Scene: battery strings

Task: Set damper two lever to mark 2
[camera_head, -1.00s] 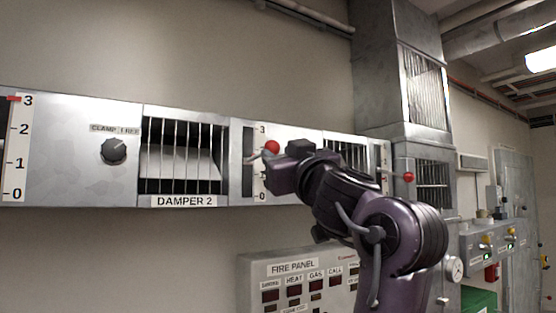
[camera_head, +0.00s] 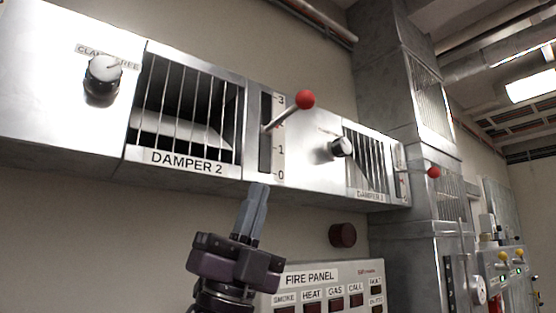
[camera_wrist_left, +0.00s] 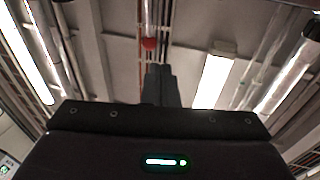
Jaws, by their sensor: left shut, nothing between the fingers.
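The damper two lever is a thin metal rod with a red ball (camera_head: 305,99). It comes out of a dark slot (camera_head: 265,150) right of the DAMPER 2 grille (camera_head: 187,110). Its rod crosses the 0–3 scale (camera_head: 279,165) between 1 and 3, about where 2 is; the rod hides that numeral. My left gripper (camera_head: 259,187) is shut and empty, fingers pointing up, below the lever and apart from it. My right gripper is not in view.
The clamp knob (camera_head: 103,80) left of the grille has its white line toward FREE. Another damper (camera_head: 370,160) with its knob (camera_head: 341,147) and red-ball lever (camera_head: 433,172) is to the right. A fire panel (camera_head: 330,285) and a dark red round fitting (camera_head: 342,236) are below.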

